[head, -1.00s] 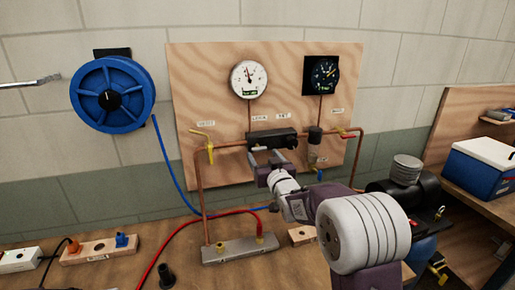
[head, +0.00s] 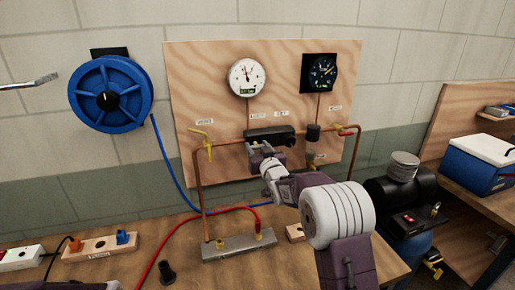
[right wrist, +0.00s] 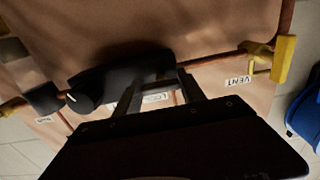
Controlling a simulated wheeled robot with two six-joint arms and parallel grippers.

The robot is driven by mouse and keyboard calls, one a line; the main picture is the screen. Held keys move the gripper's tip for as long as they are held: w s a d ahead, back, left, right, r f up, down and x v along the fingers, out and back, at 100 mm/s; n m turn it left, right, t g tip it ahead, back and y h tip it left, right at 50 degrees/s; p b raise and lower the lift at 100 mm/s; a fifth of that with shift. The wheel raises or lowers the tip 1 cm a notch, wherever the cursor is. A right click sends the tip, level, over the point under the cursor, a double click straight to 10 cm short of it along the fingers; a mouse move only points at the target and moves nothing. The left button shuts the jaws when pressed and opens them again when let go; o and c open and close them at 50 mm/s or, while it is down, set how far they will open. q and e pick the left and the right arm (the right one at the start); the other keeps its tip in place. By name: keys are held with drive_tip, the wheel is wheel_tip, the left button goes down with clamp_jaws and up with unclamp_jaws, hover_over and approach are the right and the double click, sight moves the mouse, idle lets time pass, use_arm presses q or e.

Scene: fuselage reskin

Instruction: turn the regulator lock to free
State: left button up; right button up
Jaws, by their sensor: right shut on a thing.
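The black regulator (head: 270,133) sits on the copper pipe in the middle of the plywood panel, below two gauges. My right gripper (head: 259,148) is at its lower left front, its jaws shut on the regulator lock. In the right wrist view, which looks upside down, the two fingers (right wrist: 158,80) reach the dark regulator body (right wrist: 120,73), with a small label between them. The lock is hidden by the fingers and shadow, so its setting cannot be read. A round black knob (right wrist: 85,96) is beside the fingers.
A white gauge (head: 247,77) and a black gauge (head: 321,72) hang above. A blue hose reel (head: 110,97) is on the wall. A metal manifold (head: 238,247) lies on the bench.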

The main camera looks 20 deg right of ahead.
use_arm(q)
drive_tip(key=shift+f, duration=0.2)
use_arm(e)
drive_tip(key=shift+m, duration=0.3)
use_arm(q)
drive_tip(key=shift+f+b, duration=0.65)
drive_tip(key=shift+b, duration=0.15)
use_arm(e)
drive_tip(key=m, duration=0.2)
drive_tip(key=shift+m, duration=0.4)
use_arm(q)
drive_tip(key=shift+f+b, duration=0.5)
use_arm(e)
drive_tip(key=m, duration=0.4)
drive_tip(key=shift+m, duration=0.3)
use_arm(q)
drive_tip(key=shift+f, duration=0.1)
use_arm(e)
drive_tip(key=m, duration=0.4)
drive_tip(key=shift+m, duration=0.3)
drive_tip(key=m, duration=0.5)
drive_tip(key=shift+m, duration=0.3)
drive_tip(key=o, duration=1.4)
drive_tip(key=shift+c, duration=0.2)
